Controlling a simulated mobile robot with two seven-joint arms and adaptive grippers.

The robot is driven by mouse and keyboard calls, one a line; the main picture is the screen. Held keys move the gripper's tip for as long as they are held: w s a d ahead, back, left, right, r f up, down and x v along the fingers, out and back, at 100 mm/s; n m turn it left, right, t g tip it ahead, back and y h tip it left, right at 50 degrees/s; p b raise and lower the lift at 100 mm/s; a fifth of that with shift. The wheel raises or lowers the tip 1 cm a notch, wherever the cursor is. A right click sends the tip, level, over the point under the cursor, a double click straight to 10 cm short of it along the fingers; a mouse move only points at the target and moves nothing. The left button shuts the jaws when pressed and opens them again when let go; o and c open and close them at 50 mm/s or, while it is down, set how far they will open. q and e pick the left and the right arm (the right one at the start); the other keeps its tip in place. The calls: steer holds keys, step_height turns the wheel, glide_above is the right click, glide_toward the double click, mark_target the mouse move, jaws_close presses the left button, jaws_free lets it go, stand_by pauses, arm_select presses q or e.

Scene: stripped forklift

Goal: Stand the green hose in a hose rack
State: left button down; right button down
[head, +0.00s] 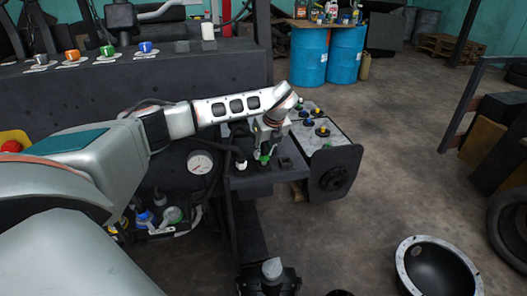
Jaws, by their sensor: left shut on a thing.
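My left gripper (267,146) points down over a dark block on the forklift's side, right of the pressure gauge. It is shut on the green hose (264,158), of which only a small green part shows just below the fingers. The dark block (250,180) has openings in its top and looks like a hose rack. A black hose with a pale end (241,161) stands at its left side. Whether the green hose touches the block or sits in an opening I cannot tell.
A control panel (336,136) with coloured knobs adjoins the block on the right. Orange (72,56), green (107,51) and blue (145,47) caps stand on the ledge at upper left. A black bowl (438,270) lies at lower right.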

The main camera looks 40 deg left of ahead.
arm_select(q)
steer(key=shift+f+b, duration=0.45)
steer(key=shift+f, duration=0.3)
stand_by(0.6)
steer(key=c, duration=1.6)
jaws_free()
steer(key=shift+c, duration=0.2)
steer(key=v, duration=1.2)
steer(key=shift+d, duration=0.15)
